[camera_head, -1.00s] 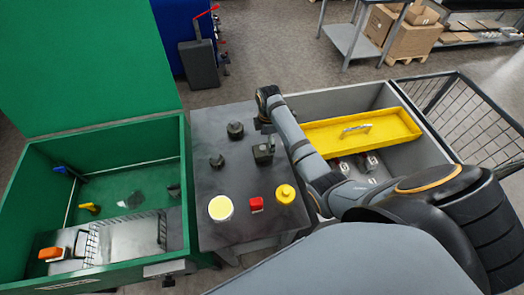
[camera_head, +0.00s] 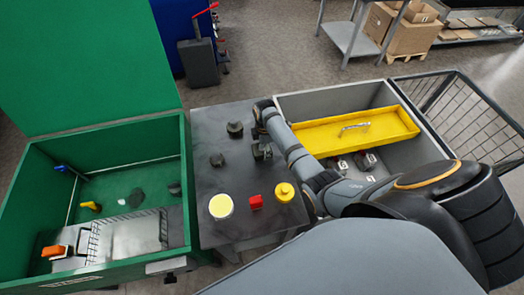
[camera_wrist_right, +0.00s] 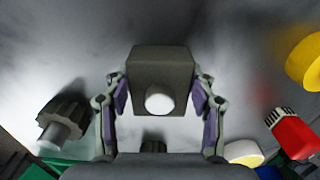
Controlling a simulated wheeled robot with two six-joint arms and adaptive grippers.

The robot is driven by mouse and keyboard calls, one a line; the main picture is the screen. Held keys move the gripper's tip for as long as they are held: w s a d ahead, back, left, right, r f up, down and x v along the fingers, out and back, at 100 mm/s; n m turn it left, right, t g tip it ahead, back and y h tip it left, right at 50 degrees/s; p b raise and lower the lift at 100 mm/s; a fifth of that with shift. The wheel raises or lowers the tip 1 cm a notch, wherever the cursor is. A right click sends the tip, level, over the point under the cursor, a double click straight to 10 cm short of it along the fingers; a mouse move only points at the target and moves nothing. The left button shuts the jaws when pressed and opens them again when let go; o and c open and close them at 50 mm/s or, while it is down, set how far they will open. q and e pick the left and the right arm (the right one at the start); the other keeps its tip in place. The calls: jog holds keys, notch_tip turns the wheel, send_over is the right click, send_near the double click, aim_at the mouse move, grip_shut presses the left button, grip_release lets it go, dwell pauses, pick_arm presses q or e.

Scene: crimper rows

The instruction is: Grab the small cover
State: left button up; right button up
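Several small parts stand on a dark table (camera_head: 211,125) in the head view; I cannot tell for sure which one is the small cover. My right gripper (camera_head: 262,152) reaches down to the table among them. In the right wrist view, a dark grey block (camera_wrist_right: 162,67) with a pale round stub stands between the two fingers of my right gripper (camera_wrist_right: 160,95). The fingers are spread at its two sides, with narrow gaps and no clear grip. Black knobs (camera_head: 235,129) (camera_head: 217,160) stand nearby. My left gripper is not in view.
A white-and-yellow disc (camera_head: 221,206), a red block (camera_head: 256,202) and a yellow knobbed part (camera_head: 284,192) stand at the table's near side. A green open box (camera_head: 165,142) is at left. A grey bin with a yellow tray (camera_head: 395,127) is at right.

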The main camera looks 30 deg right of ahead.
jog(key=c, duration=0.7)
jog(key=shift+c, duration=0.2)
jog(key=shift+r, duration=0.1)
